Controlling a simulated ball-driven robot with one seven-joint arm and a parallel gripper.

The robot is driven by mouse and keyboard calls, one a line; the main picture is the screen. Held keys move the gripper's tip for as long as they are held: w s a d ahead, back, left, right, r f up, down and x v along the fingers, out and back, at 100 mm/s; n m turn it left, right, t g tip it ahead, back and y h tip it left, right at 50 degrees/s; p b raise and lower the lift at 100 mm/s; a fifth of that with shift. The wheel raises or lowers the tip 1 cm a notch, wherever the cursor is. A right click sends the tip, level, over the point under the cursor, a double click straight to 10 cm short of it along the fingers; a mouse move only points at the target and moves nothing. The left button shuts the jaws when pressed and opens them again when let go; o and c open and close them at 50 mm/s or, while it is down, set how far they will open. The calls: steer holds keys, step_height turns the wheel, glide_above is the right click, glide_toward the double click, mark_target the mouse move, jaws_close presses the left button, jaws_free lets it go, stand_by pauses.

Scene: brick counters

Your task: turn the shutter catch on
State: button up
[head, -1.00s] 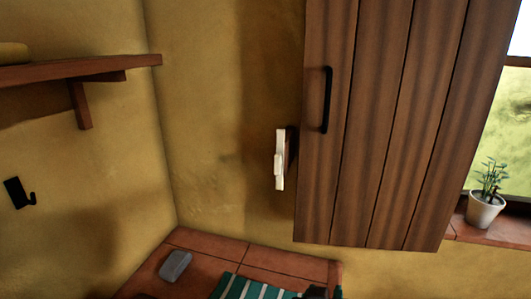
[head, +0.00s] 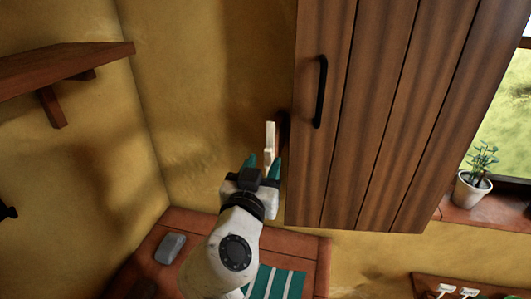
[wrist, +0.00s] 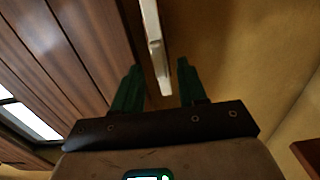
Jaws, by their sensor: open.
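The shutter catch (head: 270,140) is a pale upright bar on a dark mount, on the yellow wall just left of the wooden shutter (head: 375,120). The shutter has a black handle (head: 320,92). My gripper (head: 263,162) has green fingertips and is open at the catch's lower end. In the wrist view the lower end of the catch (wrist: 156,50) lies between my two open fingers (wrist: 158,85), with a gap to each finger. I cannot tell whether a finger touches it. My gripper hides part of the catch's lower end in the head view.
A wooden shelf (head: 65,65) juts from the left wall. Below is a tiled counter (head: 180,225) with a grey block (head: 171,247) and a striped green cloth (head: 275,283). A potted plant (head: 474,188) stands on the window sill at right.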

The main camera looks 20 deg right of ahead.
steer(key=shift+x, duration=1.15)
steer(key=shift+c, duration=0.3)
jaws_close()
